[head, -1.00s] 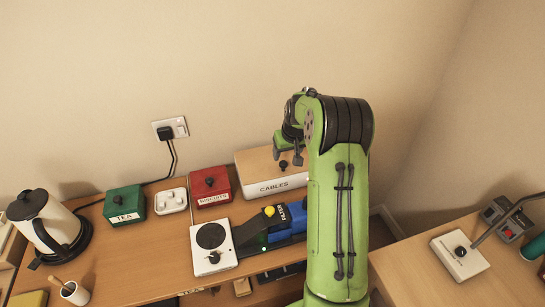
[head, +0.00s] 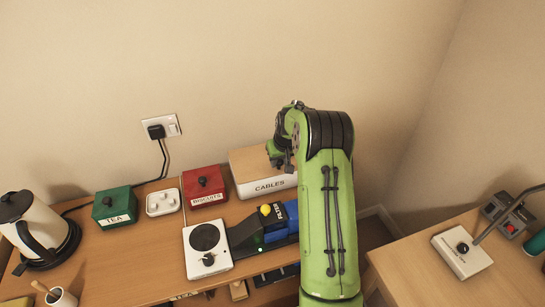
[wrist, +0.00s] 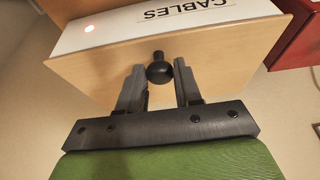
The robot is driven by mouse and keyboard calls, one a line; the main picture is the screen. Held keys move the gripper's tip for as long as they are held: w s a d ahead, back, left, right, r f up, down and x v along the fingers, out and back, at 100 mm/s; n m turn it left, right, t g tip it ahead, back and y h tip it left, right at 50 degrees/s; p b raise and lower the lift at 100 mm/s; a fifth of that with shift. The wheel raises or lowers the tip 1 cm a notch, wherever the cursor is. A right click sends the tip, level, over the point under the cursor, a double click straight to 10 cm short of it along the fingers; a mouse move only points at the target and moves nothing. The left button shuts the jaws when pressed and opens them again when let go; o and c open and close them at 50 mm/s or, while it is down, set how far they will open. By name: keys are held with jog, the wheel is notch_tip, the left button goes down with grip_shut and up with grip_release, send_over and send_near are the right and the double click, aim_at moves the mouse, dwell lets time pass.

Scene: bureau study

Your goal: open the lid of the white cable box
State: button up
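The white cable box (head: 270,186), marked CABLES, stands at the back of the desk against the wall. Its wooden lid (head: 250,160) lies flat and closed on top. In the wrist view the lid (wrist: 105,72) carries a dark round knob (wrist: 158,70). My gripper (wrist: 157,75) is open, with one finger on each side of the knob and gaps showing between fingers and knob. In the head view my gripper (head: 283,162) is over the lid, and my arm hides the box's right part.
A red biscuits box (head: 205,184) stands close left of the cable box. A green tea box (head: 115,206), a kettle (head: 38,225), a hotplate (head: 208,248) and a blue thing (head: 280,222) share the desk. A wall socket (head: 172,124) is behind.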

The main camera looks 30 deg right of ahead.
jog(key=c, duration=0.3)
jog(key=shift+w+d+r+p, duration=0.1)
jog(key=shift+w+r+p, duration=0.1)
jog(key=shift+r+p, duration=0.4)
jog(key=shift+w+r+p, duration=0.2)
jog(key=shift+r+p, duration=0.25)
jog(key=shift+r, duration=0.2)
